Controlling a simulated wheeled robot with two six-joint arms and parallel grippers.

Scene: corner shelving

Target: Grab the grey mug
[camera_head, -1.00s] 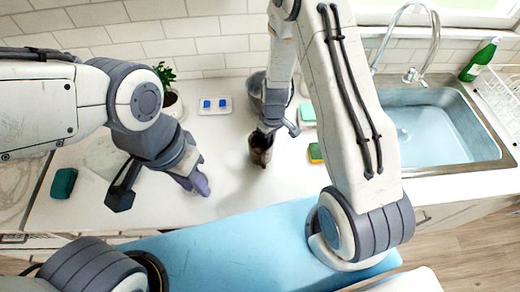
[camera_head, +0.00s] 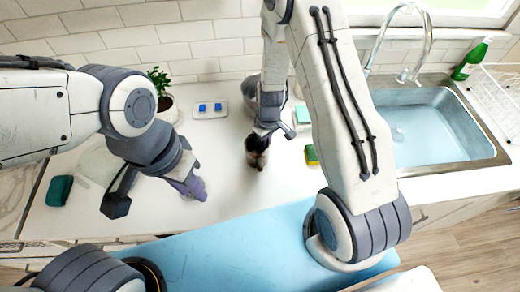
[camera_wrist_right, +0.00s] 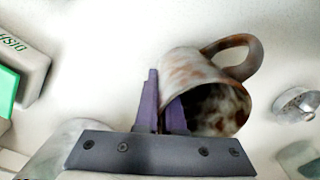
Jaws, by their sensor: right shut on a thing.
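The mug (camera_head: 257,152), mottled grey and rust-brown, is at the middle of the white counter in the head view. In the right wrist view the mug (camera_wrist_right: 200,85) shows its dark opening and its brown handle. My right gripper (camera_wrist_right: 162,112) is shut on its wall, with one purple finger outside and the other at the opening. In the head view the right gripper (camera_head: 262,134) is above the mug and partly hides it. I cannot tell whether the mug touches the counter. My left gripper (camera_head: 190,186) is to the left, over the counter, apart from the mug; its finger gap is unclear.
A potted plant (camera_head: 163,98) and a white plate with blue pieces (camera_head: 210,109) stand behind. A grey pot (camera_head: 249,90) is behind my right gripper. A dark green item (camera_head: 60,190) lies far left.

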